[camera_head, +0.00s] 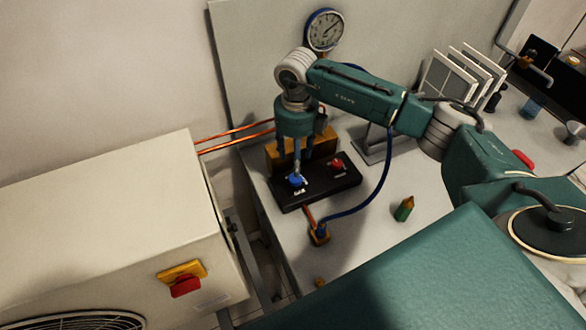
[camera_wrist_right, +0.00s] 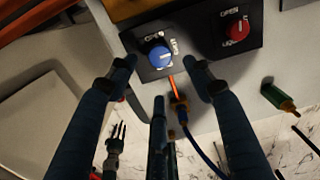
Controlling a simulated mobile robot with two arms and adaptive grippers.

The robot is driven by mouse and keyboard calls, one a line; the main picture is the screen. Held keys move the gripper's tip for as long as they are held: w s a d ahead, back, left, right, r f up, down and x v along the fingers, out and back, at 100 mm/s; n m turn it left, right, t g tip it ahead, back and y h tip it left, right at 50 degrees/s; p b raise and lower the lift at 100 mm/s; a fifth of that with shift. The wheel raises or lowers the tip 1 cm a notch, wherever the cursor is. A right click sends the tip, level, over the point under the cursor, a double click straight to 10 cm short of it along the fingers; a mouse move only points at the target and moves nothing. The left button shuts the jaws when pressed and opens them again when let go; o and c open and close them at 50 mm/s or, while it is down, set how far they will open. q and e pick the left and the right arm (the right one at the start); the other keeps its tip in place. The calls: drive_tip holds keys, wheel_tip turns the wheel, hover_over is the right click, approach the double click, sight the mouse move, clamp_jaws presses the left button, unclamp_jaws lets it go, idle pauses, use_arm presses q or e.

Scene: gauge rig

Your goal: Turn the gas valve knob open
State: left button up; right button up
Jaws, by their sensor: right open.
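A black valve block (camera_head: 318,184) lies on the bench with a blue knob (camera_head: 296,180) on its left and a red knob (camera_head: 337,164) on its right. Small white lettering stands by each knob. My right gripper (camera_head: 302,168) reaches down from above over the blue knob, with its fingers open. In the right wrist view the blue knob (camera_wrist_right: 159,56) lies between the two outer fingertips (camera_wrist_right: 161,65); I cannot tell whether they touch it. It has a white pointer mark. The red knob (camera_wrist_right: 238,28) is clear of the fingers.
A blue hose (camera_head: 372,195) curves from a fitting (camera_head: 319,233) in front of the block. A green bottle (camera_head: 403,209) stands to the right. A pressure gauge (camera_head: 325,30) is on the back panel. A beige unit (camera_head: 100,220) fills the left.

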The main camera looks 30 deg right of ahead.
sight(295, 180)
wheel_tip(295, 180, down, 5)
drive_tip(key=shift+s+p, duration=0.1)
drive_tip(key=shift+p, duration=0.75)
wheel_tip(295, 180, down, 3)
drive_tip(key=shift+f+p, duration=0.15)
drive_tip(key=shift+p, duration=0.2)
drive_tip(key=c, duration=0.4)
use_arm(q)
drive_tip(key=r, duration=0.1)
drive_tip(key=w+r, duration=0.1)
drive_tip(key=shift+w+d+r, duration=0.1)
drive_tip(key=shift+r, duration=0.3)
use_arm(e)
drive_tip(key=c, duration=0.7)
